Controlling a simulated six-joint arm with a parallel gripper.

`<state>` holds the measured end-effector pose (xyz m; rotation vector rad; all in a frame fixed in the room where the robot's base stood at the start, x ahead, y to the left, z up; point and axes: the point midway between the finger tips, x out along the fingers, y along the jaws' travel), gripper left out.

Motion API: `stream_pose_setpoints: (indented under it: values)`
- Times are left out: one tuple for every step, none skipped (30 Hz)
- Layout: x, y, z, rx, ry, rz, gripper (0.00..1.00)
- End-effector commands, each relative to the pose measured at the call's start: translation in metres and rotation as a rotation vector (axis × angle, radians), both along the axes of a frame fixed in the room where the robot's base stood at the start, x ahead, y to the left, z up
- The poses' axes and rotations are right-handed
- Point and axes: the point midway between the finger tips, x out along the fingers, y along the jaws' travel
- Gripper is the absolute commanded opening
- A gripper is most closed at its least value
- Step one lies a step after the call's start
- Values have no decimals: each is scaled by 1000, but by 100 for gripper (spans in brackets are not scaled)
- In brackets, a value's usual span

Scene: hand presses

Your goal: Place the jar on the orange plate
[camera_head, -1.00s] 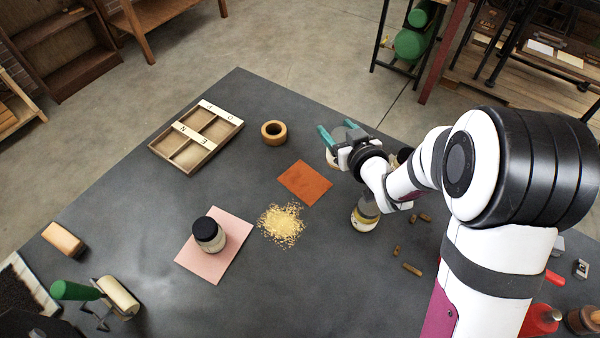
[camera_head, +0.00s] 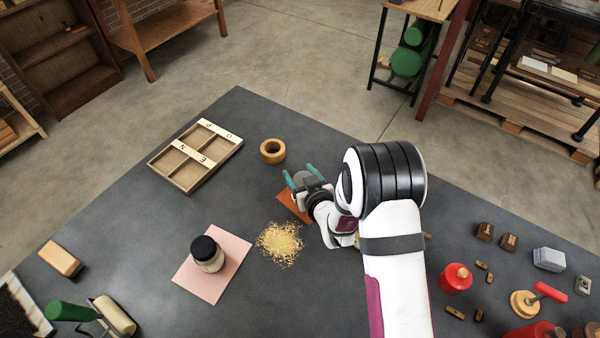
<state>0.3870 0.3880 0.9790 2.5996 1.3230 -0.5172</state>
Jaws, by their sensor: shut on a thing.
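The orange plate (camera_head: 290,206) lies flat near the table's middle, its right part hidden by my gripper. My gripper (camera_head: 301,176) is at the plate's far side, teal fingers pointing away from me. It is shut on a pale, grey-topped thing between the fingers, which seems to be a jar. Most of it is hidden, and I cannot tell whether it touches the plate. Another jar (camera_head: 208,255), with a black lid, stands upright on a pink plate (camera_head: 233,247) at the left, apart from my gripper.
Yellow grains (camera_head: 280,244) lie between the two plates. My arm covers the middle right.

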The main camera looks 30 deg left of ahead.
Motion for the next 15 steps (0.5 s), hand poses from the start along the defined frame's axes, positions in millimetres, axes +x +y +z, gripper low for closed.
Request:
stream_pose_setpoints:
  values:
    - [0, 0, 1, 1, -1, 0, 0]
    - [0, 0, 1, 1, -1, 0, 0]
    - [0, 0, 0, 1, -1, 0, 0]
    - [0, 0, -1, 0, 0, 0, 0]
    - [0, 0, -2, 0, 0, 0, 0]
    - [0, 0, -3, 0, 0, 0, 0]
    - [0, 0, -3, 0, 0, 0, 69]
    - [0, 0, -3, 0, 0, 0, 75]
    - [0, 0, -2, 0, 0, 0, 82]
    - [0, 0, -2, 0, 0, 0, 87]
    - [0, 0, -2, 0, 0, 0, 93]
    - [0, 0, -2, 0, 0, 0, 94]
    - [0, 0, -2, 0, 0, 0, 94]
    - [0, 0, -2, 0, 0, 0, 94]
    - [0, 0, -2, 0, 0, 0, 94]
